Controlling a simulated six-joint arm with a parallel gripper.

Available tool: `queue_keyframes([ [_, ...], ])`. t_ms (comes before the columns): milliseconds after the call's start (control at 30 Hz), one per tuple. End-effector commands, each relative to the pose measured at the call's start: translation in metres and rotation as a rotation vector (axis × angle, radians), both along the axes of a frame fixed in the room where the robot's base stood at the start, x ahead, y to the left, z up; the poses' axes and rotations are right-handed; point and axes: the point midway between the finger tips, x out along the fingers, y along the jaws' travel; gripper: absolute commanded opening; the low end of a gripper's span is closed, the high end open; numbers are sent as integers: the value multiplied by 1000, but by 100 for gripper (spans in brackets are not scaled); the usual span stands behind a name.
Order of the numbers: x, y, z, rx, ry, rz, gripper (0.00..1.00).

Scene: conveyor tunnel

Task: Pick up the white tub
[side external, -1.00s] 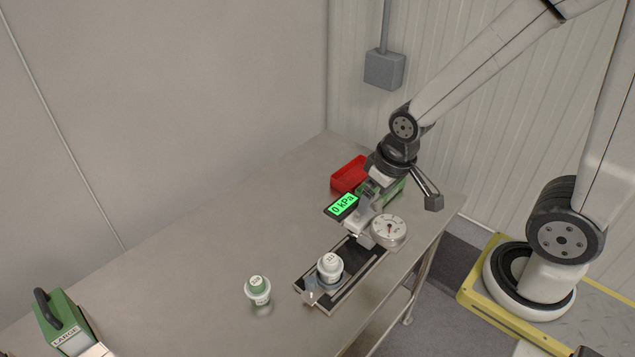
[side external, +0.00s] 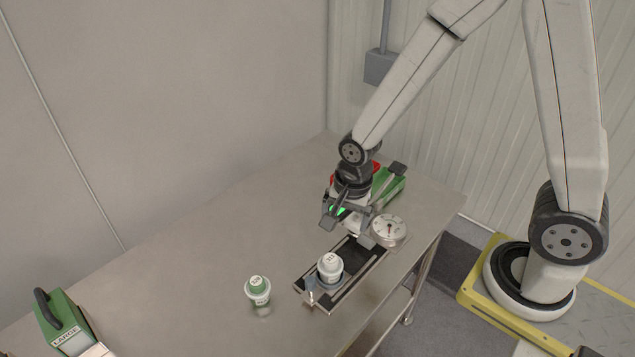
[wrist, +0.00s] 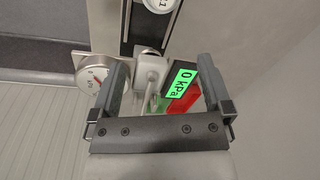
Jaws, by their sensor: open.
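A white tub (side external: 330,268) with a white lid stands upright on a dark-bedded metal fixture (side external: 299,283) at the table's front edge. Part of its lid shows at the top edge of the wrist view (wrist: 160,4). My gripper (side external: 343,217) is behind and above the tub, over the pressure display, and does not touch the tub. In the wrist view my gripper (wrist: 166,62) has its jaws wide apart, with nothing held between them.
A round dial gauge (side external: 389,229) is at the fixture's back end. A display reading 0 kPa (wrist: 180,80) and a red bin (wrist: 184,102) show between my jaws. A green case (side external: 60,325) is far left.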

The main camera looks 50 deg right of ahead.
Motion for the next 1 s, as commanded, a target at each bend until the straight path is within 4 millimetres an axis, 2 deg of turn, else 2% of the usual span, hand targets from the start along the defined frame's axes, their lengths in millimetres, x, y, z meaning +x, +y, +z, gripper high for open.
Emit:
queue_keyframes([
  [600,15,30,-55,36,88,-769,100],
  [800,16,35,-64,36,98,-900,100],
  [1000,16,36,-66,36,100,-927,100],
])
